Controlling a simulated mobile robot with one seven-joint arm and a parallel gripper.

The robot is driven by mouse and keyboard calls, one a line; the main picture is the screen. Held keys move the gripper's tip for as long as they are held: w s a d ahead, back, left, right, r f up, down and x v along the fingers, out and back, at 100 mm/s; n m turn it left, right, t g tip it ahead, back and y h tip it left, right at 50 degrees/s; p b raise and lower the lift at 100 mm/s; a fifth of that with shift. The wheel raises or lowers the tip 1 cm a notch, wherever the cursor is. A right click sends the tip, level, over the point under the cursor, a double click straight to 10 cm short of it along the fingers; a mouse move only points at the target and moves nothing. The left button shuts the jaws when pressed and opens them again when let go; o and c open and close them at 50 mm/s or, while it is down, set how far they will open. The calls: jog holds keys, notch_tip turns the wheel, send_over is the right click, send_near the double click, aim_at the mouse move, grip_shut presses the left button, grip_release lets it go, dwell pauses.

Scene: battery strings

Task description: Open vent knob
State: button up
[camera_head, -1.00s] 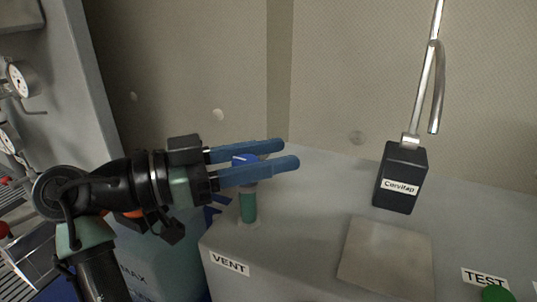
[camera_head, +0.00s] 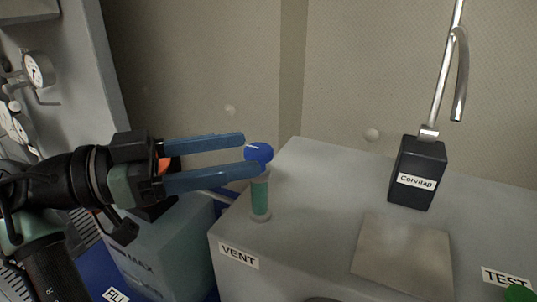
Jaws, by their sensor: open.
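The vent knob (camera_head: 259,153) is a blue cap on top of a green, upright post (camera_head: 260,197) at the left end of the grey box top, behind the "VENT" label (camera_head: 238,255). My gripper (camera_head: 252,155) comes in from the left with two blue fingers, open and roughly level. The fingertips end at the knob's left side; the nearer finger overlaps its lower left edge in the picture. I cannot tell whether it touches. The knob is mostly in plain view and is not held.
A black "Corvitap" block (camera_head: 418,172) with a bent metal pipe (camera_head: 448,70) stands at the right. A flat metal plate (camera_head: 402,262) lies on the grey box (camera_head: 330,195). A green button (camera_head: 518,293) is at the lower right. Gauges (camera_head: 38,69) hang at the left.

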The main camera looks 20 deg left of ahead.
jog(key=b+v, duration=0.1)
jog(key=v, duration=0.5)
dwell(0.4)
